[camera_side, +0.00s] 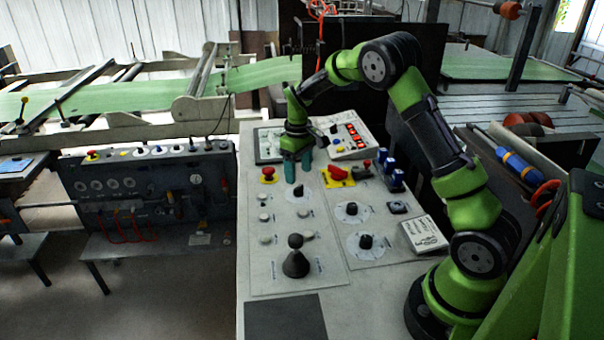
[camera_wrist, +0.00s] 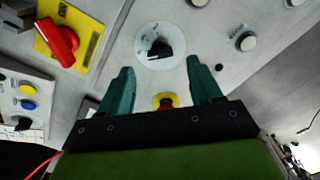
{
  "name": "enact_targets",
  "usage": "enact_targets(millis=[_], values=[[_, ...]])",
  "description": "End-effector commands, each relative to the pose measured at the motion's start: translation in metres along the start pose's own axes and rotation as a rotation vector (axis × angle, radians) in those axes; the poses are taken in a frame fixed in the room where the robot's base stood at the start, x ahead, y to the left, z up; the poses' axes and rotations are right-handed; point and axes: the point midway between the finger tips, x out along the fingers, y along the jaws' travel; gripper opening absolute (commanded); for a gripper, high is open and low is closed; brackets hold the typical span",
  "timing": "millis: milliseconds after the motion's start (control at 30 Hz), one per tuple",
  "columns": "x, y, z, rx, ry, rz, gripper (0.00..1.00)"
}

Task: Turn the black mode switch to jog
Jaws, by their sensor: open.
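A black knob on a round white dial (camera_side: 299,192) sits on the left panel of the grey console; I take it to be the mode switch. It also shows in the wrist view (camera_wrist: 163,50), its bar roughly crosswise. The labels round it are too small to read. My gripper (camera_side: 297,168) points down just behind this knob in the side view. In the wrist view my gripper (camera_wrist: 160,66) has its two teal fingers spread apart with nothing between the tips. The knob lies beyond the fingertips, apart from them.
A red emergency button on yellow (camera_side: 268,174) and a red handle on a yellow plate (camera_side: 338,175) flank the gripper. Two more black dial knobs (camera_side: 352,208) (camera_side: 365,241), white buttons (camera_side: 264,217), a black joystick (camera_side: 295,262) and blue-topped parts (camera_side: 392,172) stand on the console.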

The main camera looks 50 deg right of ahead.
Motion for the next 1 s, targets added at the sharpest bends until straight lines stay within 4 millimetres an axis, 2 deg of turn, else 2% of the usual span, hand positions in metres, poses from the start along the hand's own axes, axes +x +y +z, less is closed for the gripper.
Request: enact_targets(millis=[100,300,667,1000], values=[[0.022,0.0,0.001,0.001,-0.003,-0.001,0.64],[0.043,0.0,0.0,0.0,-0.001,0.0,0.64],[0.048,0.0,0.0,0.001,0.001,0.0,0.64],[0.047,0.0,0.0,0.001,0.002,0.001,0.14]])
